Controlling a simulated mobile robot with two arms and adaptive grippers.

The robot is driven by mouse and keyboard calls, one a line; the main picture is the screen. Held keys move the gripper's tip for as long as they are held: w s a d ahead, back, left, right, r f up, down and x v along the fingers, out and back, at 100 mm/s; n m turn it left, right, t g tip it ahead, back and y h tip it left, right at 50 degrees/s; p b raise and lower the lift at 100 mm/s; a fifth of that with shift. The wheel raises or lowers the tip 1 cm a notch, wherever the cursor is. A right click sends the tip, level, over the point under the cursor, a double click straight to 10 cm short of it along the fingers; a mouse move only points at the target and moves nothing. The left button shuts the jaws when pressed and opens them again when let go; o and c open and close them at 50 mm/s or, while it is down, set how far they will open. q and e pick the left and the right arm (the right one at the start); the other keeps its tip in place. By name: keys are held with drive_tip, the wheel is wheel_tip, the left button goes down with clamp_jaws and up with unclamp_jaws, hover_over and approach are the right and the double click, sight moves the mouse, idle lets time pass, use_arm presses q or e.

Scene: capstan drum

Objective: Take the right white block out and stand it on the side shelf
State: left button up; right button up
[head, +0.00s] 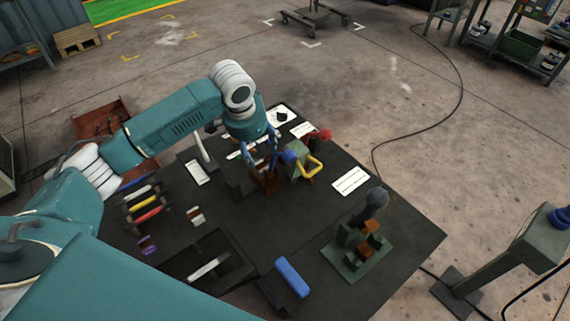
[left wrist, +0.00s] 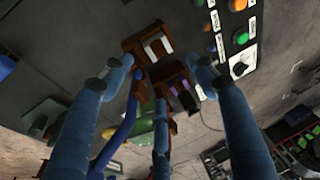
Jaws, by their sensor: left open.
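My left gripper (head: 262,152) is open above a brown wooden piece (head: 266,178) on the dark table. In the left wrist view, the fingers of the left gripper (left wrist: 160,64) spread around a brown holder (left wrist: 131,45). Two small white blocks sit side by side in this holder, the left one (left wrist: 152,54) and the right one (left wrist: 167,44). The fingers appear apart from both, and nothing is between them. In the head view the gripper hides these blocks. I cannot tell which part is the side shelf. My right gripper is not in view.
A green device with a yellow handle (head: 315,165) and a red knob (head: 325,134) stands close right of the gripper. A green stand with brown blocks (head: 352,260) and a blue bar (head: 292,277) are nearer. Coloured bars lie at left. The table's right corner is clear.

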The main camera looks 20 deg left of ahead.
sight(261, 168)
use_arm(q)
drive_tip(key=shift+p+x, duration=0.3)
drive_tip(key=shift+x, duration=0.7)
drive_tip(key=f, duration=0.1)
drive_tip(key=a+f, duration=0.1)
drive_tip(key=f, duration=0.1)
drive_tip(key=shift+w+f+p, duration=0.15)
drive_tip(key=shift+f+p, duration=0.15)
drive_tip(key=shift+p, duration=0.1)
drive_tip(key=x, duration=0.1)
drive_tip(key=p+x, duration=0.1)
drive_tip(key=x, duration=0.2)
drive_tip(key=shift+d+f+p, duration=0.15)
drive_tip(key=shift+d+p, duration=0.1)
drive_tip(key=shift+p, duration=0.15)
drive_tip(key=shift+a+f, duration=0.1)
drive_tip(key=shift+f, duration=0.1)
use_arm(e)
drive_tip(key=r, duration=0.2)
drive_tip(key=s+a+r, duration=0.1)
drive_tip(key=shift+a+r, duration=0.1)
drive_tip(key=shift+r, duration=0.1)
